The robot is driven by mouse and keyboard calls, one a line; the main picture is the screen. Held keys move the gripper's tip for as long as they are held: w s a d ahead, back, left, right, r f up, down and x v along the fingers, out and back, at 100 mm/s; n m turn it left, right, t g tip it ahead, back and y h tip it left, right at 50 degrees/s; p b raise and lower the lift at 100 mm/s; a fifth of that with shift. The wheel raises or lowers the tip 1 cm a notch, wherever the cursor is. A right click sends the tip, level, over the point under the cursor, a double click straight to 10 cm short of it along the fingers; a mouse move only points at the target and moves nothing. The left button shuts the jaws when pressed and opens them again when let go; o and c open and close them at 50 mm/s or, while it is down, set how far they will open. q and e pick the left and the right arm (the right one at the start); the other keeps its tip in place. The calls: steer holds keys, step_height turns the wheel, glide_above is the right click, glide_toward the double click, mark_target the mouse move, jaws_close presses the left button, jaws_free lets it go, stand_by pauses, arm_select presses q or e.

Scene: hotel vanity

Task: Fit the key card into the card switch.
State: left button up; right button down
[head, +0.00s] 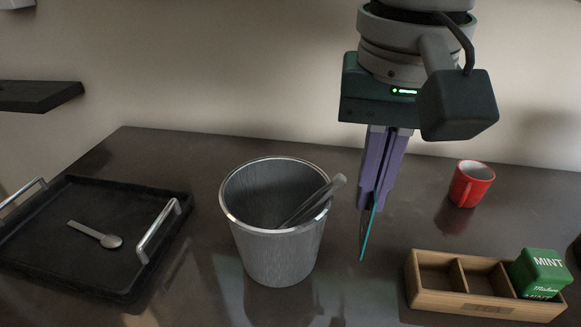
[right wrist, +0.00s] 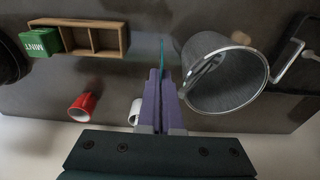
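My right gripper (head: 369,208) points down above the vanity top, between the metal bin and the wooden box. It is shut on a thin teal key card (head: 367,238), seen nearly edge-on and hanging below the fingertips. In the right wrist view the card (right wrist: 162,50) stands out beyond the purple fingers. I cannot make out a card switch. A small white object (right wrist: 135,111) shows beside the fingers in the right wrist view, partly hidden, and I cannot tell what it is. My left gripper is not in view.
A metal bin (head: 253,247) with a grey rod-like item (head: 312,201) stands left of the gripper. A wooden divided box (head: 436,299) holds a green mint tin (head: 540,272). A red mug (head: 470,184) stands behind. A black tray (head: 62,200) with a spoon (head: 95,234) is left.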

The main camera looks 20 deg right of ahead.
mark_target(361, 236)
step_height(361, 236, down, 7)
steer(key=shift+f+b, duration=0.15)
steer(key=shift+b, duration=0.35)
steer(key=shift+f, duration=0.2)
steer(key=shift+f, duration=0.1)
steer(key=c, duration=1.1)
jaws_free()
